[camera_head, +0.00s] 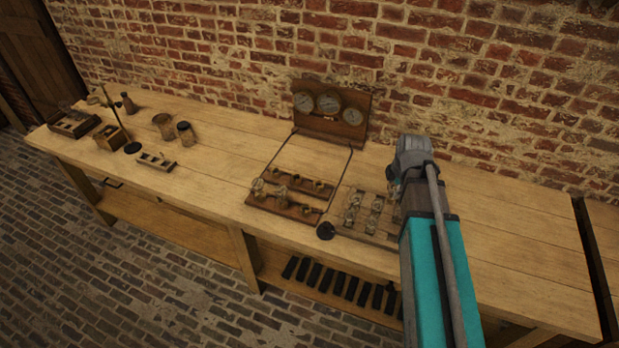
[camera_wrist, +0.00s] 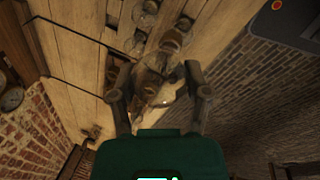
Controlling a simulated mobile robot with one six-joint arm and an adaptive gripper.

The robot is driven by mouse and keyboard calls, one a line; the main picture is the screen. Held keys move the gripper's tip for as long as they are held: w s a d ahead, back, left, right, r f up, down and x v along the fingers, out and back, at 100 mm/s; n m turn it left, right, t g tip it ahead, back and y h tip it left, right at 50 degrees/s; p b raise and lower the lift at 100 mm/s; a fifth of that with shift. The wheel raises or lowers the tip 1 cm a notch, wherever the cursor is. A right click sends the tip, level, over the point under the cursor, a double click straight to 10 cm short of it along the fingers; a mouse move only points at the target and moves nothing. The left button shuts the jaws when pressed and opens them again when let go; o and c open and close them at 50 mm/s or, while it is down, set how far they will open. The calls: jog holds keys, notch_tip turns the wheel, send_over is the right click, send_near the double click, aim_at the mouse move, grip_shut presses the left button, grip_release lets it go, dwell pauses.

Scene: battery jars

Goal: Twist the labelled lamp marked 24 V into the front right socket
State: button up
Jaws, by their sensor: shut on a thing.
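My gripper (camera_wrist: 160,100) is shut on a glass lamp (camera_wrist: 158,84) in the wrist view, with one finger on each side of it. I cannot read a label on this lamp. In the head view my arm hides most of the gripper, which is above the right end of the lamp tray (camera_head: 346,232). Several clear lamps (camera_head: 352,214) stand in that tray. To its left is the dark wooden socket board (camera_head: 268,204), with two rows of sockets. Small glass and brass shapes stand on the board; I cannot tell which sockets hold lamps.
A gauge panel (camera_head: 329,126) stands against the brick wall, with dark rods running from it toward the board. Jars (camera_head: 163,124) and boxes (camera_head: 74,124) stand far left. The bench right of my arm is clear.

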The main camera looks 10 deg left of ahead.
jog(key=p+v, duration=0.1)
jog(key=v, duration=0.1)
jog(key=p+v, duration=0.2)
jog(key=shift+w+r, duration=0.1)
jog(key=shift+w, duration=0.3)
jog(key=shift+a, duration=0.1)
